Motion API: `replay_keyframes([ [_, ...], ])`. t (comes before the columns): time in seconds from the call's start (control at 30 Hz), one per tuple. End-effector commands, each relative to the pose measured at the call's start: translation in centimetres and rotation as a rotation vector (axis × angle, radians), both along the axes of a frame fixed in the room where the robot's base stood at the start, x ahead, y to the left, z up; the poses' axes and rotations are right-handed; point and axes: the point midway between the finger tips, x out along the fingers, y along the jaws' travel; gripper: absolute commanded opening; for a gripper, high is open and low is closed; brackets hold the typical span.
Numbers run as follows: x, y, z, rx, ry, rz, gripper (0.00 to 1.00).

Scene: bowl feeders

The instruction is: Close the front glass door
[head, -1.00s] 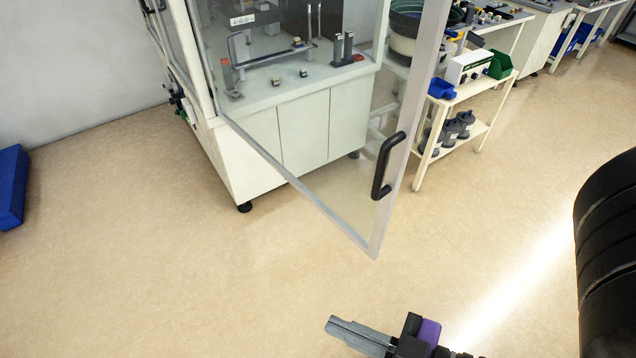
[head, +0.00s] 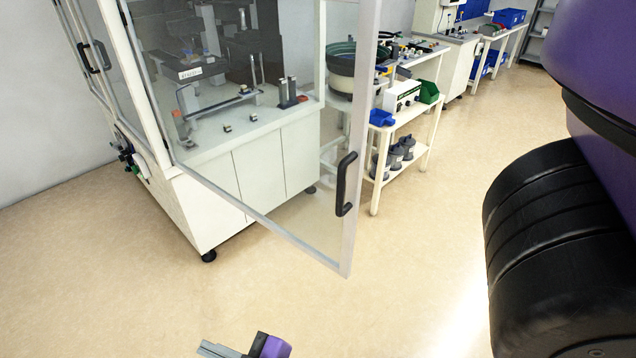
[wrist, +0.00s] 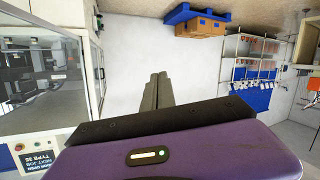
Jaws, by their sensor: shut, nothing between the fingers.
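The front glass door (head: 255,199) stands swung open from the white machine cabinet (head: 240,172) in the head view. It has a pale metal frame and a black handle (head: 345,184) near its free edge. My gripper (head: 205,347) is at the bottom of the head view, in front of and below the door, apart from it. Its fingers are together and empty. In the wrist view the shut fingers (wrist: 157,92) point toward a pale wall, and a glazed machine (wrist: 45,85) shows at the left.
A white cart (head: 405,125) with blue and green bins stands right of the door. Workbenches (head: 440,62) run along behind it. My black and purple arm links fill the right side. The floor in front of the door is clear.

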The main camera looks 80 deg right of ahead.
Motion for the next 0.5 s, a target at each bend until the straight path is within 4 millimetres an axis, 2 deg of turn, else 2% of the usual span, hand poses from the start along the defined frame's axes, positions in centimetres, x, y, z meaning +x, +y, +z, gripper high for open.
replay_keyframes([
  [0.03, 2.0, -1.1, 0.1, -0.027, 0.008, -0.038, 0.0],
  [0.1, 4.2, -2.9, -0.1, -0.067, 0.037, -0.107, 0.0],
  [0.17, 5.8, -4.8, 0.1, -0.1, 0.06, -0.18, 0.0],
  [0.3, 8.5, -10.2, 1.5, -0.169, 0.1, -0.41, 0.0],
  [0.4, 9.0, -14.4, 3.8, -0.205, 0.102, -0.631, 0.0],
  [0.5, 7.8, -18.1, 6.7, -0.225, 0.072, -0.884, 0.0],
])
